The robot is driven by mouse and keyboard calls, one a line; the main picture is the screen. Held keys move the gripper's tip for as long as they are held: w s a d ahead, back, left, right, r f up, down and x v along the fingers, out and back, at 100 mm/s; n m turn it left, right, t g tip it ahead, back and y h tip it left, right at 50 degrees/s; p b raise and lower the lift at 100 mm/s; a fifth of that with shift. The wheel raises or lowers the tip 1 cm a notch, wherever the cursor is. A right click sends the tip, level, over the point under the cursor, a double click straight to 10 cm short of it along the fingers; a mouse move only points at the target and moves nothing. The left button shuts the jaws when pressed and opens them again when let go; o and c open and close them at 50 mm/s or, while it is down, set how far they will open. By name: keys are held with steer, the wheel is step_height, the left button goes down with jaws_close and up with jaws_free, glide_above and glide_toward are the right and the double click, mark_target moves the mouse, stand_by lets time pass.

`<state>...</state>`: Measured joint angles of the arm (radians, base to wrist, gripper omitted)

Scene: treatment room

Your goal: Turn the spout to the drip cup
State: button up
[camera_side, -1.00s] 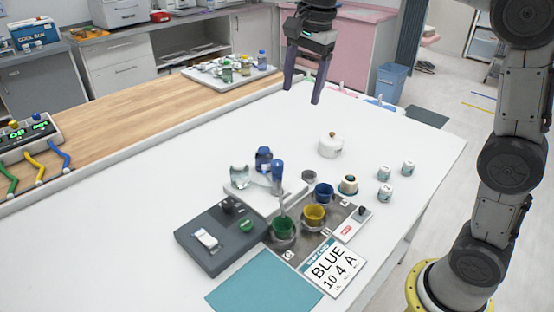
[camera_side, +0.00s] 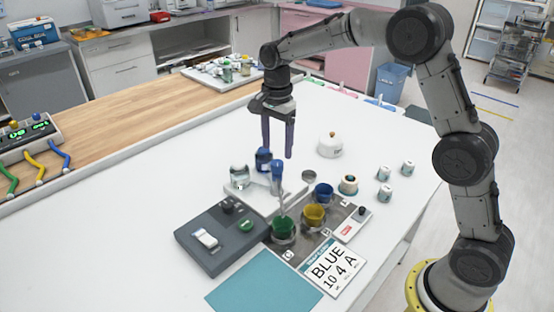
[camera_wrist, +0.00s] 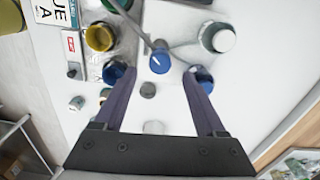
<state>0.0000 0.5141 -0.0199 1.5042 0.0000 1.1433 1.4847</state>
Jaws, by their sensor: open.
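The spout is a grey rod (camera_side: 282,205) with a blue knob (camera_side: 277,170); in the wrist view the knob (camera_wrist: 160,61) lies between my fingers. In the side view the rod slants down to the green cup (camera_side: 283,229). A yellow cup (camera_side: 313,216) and a blue cup (camera_side: 324,192) stand beside it; which is the drip cup is not marked clearly. A card (camera_side: 332,267) reads BLUE 10 4 A. My gripper (camera_side: 278,150) is open and empty, pointing down just above the knob. It also shows in the wrist view (camera_wrist: 160,74).
A clear jar (camera_side: 239,176) and a blue-topped jar (camera_side: 263,158) stand close behind the knob. A white lidded pot (camera_side: 330,145) and several small jars (camera_side: 384,173) stand right. A dark grey device (camera_side: 215,245) and a teal mat (camera_side: 262,285) lie in front.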

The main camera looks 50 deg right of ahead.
mark_target(277, 162)
steer(key=shift+f, duration=2.6)
jaws_close()
steer(key=shift+r, duration=0.1)
